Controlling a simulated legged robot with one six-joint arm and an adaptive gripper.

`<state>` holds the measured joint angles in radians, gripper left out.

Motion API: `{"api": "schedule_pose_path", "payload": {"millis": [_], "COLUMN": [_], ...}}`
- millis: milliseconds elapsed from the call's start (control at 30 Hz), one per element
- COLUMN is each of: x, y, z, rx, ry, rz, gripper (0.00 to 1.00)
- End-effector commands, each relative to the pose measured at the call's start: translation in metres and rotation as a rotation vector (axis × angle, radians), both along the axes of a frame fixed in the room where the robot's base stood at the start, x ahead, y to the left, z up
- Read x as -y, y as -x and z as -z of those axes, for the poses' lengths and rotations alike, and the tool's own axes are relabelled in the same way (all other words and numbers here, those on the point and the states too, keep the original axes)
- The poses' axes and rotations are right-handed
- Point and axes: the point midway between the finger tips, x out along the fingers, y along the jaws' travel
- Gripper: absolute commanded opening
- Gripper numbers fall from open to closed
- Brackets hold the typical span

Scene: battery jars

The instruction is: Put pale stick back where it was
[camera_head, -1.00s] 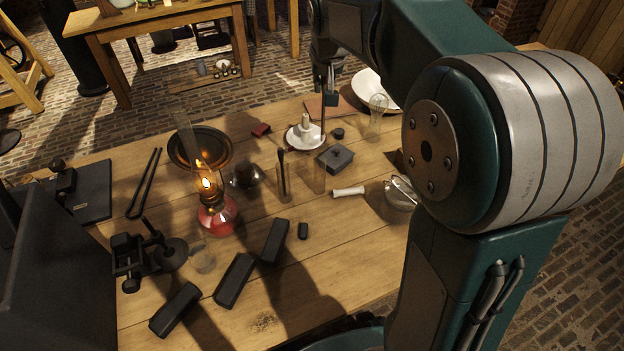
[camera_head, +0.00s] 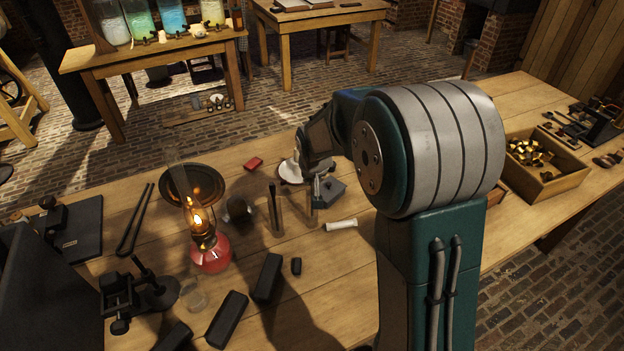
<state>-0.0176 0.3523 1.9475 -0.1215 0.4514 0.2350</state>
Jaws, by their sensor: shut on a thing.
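My gripper (camera_head: 316,178) is just above and behind the clear glass (camera_head: 311,205), partly hidden by my own wrist. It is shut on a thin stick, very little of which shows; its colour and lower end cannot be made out. I take it for the pale stick. Whether the stick is inside the glass or behind it cannot be told. A second glass (camera_head: 276,217) to the left holds a dark stick (camera_head: 273,200). A short white cylinder (camera_head: 341,225) lies on the table to the right of the glasses.
A white dish (camera_head: 290,171) and a dark lidded box (camera_head: 330,190) stand close to my gripper. Black blocks (camera_head: 267,278) lie in front. A wooden tray of brass pieces (camera_head: 543,180) is at right.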

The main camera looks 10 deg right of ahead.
Motion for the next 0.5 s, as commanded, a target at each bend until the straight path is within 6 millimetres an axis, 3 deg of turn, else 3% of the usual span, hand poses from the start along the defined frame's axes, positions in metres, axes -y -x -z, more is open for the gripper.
{"api": "schedule_pose_path", "payload": {"millis": [333,367,400,433,500], "x": [-0.0002,-0.0002,-0.0001,-0.0001,-0.0001], "y": [-0.0002,-0.0003,-0.0003,-0.0003,-0.0002], "z": [0.0035,0.0033,0.0031,0.0031,0.0031], "rx": [0.002,0.002,0.002,0.002,0.002], "ry": [0.000,-0.001,-0.001,-0.001,0.000], "rz": [0.000,0.000,0.000,0.000,0.000], "gripper": [0.00,0.27,0.45,0.53,0.53]}}
